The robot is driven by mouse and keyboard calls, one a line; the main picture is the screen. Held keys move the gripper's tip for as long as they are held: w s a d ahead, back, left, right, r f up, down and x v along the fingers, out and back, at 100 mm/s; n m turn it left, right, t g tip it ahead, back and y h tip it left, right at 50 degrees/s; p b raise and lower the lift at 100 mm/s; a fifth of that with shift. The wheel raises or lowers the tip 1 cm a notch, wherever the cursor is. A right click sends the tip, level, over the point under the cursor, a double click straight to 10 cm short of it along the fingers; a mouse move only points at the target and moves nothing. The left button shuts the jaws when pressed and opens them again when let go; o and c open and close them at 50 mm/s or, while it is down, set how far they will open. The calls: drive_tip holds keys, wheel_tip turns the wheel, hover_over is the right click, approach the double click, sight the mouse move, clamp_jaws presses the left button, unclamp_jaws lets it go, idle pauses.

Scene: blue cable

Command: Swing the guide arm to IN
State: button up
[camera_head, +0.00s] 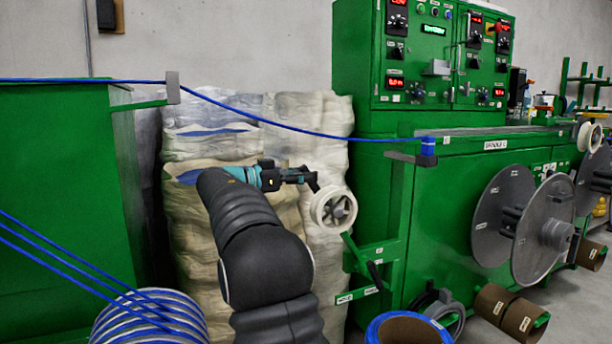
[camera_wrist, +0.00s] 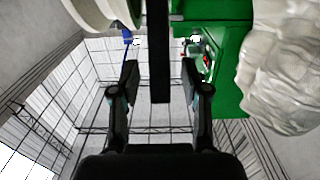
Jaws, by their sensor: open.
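The guide arm (camera_head: 357,256) is a slim green bar, tilted up and left from a green bracket on the machine. A white pulley wheel (camera_head: 333,209) sits at its upper end, and a black handle (camera_head: 375,274) shows near its lower end. Small white labels (camera_head: 344,298) mark the bracket; their words are too small to read surely. My gripper (camera_head: 314,180) is just above and left of the wheel. In the wrist view its fingers (camera_wrist: 160,66) are spread, with a dark bar (camera_wrist: 160,35) in line between them; I cannot tell whether they touch it. White wheel rims (camera_wrist: 105,12) show upper left.
A blue cable (camera_head: 270,124) runs overhead from a left post to a blue-topped guide (camera_head: 427,147). Pale wrapped sacks (camera_head: 290,120) stand behind my arm. The green machine (camera_head: 445,215) and grey reels (camera_head: 540,230) fill the right. Blue cable coils (camera_head: 150,318) lie lower left.

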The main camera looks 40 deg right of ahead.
drive_tip(key=shift+s+d, duration=0.1)
drive_tip(key=shift+d, duration=0.35)
clamp_jaws()
